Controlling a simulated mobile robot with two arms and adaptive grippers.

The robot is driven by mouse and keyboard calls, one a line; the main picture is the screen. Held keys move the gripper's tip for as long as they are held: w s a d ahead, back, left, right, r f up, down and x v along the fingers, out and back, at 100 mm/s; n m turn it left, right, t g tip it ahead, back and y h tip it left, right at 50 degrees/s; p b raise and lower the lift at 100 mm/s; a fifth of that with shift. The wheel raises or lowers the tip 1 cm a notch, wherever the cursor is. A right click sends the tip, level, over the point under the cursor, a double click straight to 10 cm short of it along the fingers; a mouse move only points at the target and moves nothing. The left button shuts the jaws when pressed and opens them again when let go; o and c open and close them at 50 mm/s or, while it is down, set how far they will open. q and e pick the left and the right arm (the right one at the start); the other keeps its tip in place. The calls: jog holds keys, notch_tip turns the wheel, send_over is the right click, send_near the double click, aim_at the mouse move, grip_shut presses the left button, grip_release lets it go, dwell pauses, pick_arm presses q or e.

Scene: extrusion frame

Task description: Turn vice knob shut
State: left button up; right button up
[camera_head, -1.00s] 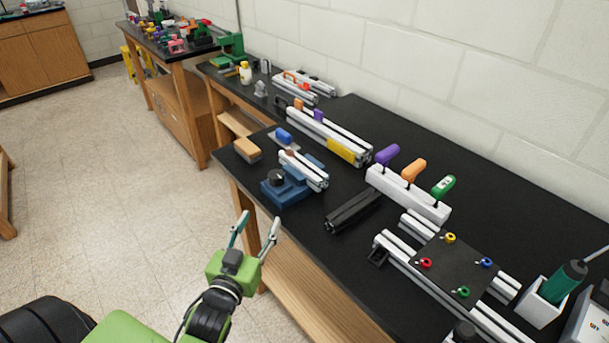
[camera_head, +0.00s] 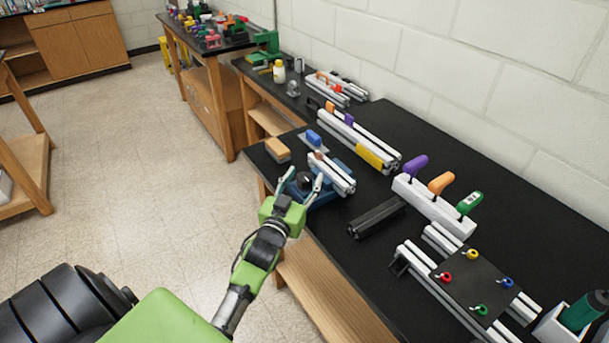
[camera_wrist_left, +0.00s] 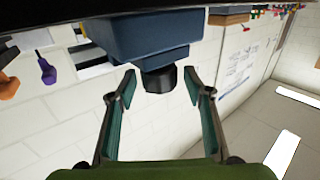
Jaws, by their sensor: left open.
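The blue vice (camera_head: 325,193) sits at the near edge of the black bench, with aluminium extrusion held on top. It also shows as a dark blue block in the left wrist view (camera_wrist_left: 145,38). Its round black knob (camera_head: 304,180) faces my left gripper (camera_head: 302,180). In the left wrist view the knob (camera_wrist_left: 159,79) lies between and just beyond the two fingertips (camera_wrist_left: 161,88). The fingers are spread with a gap on each side of the knob. My right gripper is not in view.
A tan block (camera_head: 277,149) and a blue-handled tool (camera_head: 313,138) lie beside the vice. A black profile (camera_head: 377,217) lies to its right. A white holder (camera_head: 433,206) carries purple, orange and green handles.

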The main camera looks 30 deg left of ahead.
pick_arm(q)
jog(key=shift+w, duration=0.4)
jog(key=shift+c, duration=0.5)
jog(key=c, duration=1.1)
jog(key=shift+o, duration=0.2)
jog(key=shift+r, duration=0.1)
jog(key=shift+a+m+h+p, duration=0.1)
jog(key=shift+m+h+p, duration=0.4)
jog(key=shift+m+h, duration=0.7)
jog(key=shift+h, duration=0.6)
